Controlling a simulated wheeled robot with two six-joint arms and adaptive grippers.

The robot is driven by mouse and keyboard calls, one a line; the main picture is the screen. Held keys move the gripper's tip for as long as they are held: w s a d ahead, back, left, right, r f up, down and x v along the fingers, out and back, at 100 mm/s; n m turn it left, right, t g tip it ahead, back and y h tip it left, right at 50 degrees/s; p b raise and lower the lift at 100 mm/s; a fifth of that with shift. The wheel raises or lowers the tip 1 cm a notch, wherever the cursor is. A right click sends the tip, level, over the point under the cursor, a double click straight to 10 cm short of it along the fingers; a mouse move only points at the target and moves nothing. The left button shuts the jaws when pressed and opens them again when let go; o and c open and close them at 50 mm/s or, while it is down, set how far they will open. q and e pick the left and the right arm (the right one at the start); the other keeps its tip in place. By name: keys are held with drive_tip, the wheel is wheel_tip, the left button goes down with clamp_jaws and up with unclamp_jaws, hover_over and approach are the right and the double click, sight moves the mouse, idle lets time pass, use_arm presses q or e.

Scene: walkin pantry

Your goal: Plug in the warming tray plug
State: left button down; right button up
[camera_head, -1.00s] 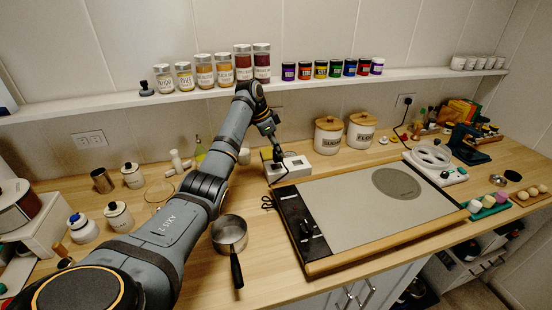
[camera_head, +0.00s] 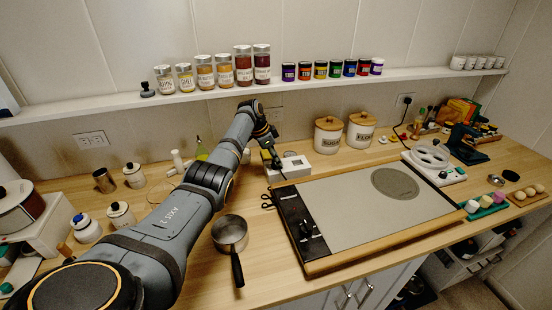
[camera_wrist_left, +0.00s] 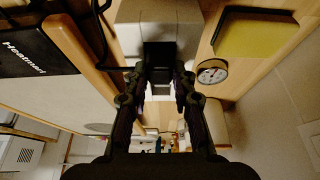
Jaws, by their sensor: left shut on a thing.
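The warming tray (camera_head: 350,205) lies flat on the counter, with a black control panel (camera_head: 303,225) at its left end. The panel's lettering shows in the left wrist view (camera_wrist_left: 35,45). My left gripper (camera_head: 270,156) is just behind the tray's back left corner, beside a small white box. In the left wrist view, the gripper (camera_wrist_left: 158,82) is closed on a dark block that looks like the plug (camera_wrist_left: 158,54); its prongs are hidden. A black cord (camera_head: 268,200) lies by the tray's left edge. A wall outlet (camera_head: 275,115) is partly visible behind the gripper.
The small white box (camera_head: 297,163) stands beside the gripper. A saucepan (camera_head: 229,232) is left of the tray; two canisters (camera_head: 327,136) stand behind it. The shelf (camera_head: 200,95) with jars runs above. Other outlets are at left (camera_head: 92,139) and right (camera_head: 405,99), the latter with a cord.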

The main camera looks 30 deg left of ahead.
use_arm(q)
drive_tip(key=shift+f, duration=0.2)
use_arm(e)
drive_tip(key=shift+f, duration=0.15)
use_arm(q)
drive_tip(key=c, duration=1.1)
unclamp_jaws()
use_arm(e)
drive_tip(key=shift+a, duration=0.2)
drive_tip(key=shift+a, duration=0.1)
use_arm(q)
drive_tip(key=shift+r, duration=0.25)
drive_tip(key=b+v, duration=0.1)
drive_tip(key=v, duration=1.1)
use_arm(e)
drive_tip(key=shift+d+f, duration=0.25)
drive_tip(key=shift+f, duration=0.3)
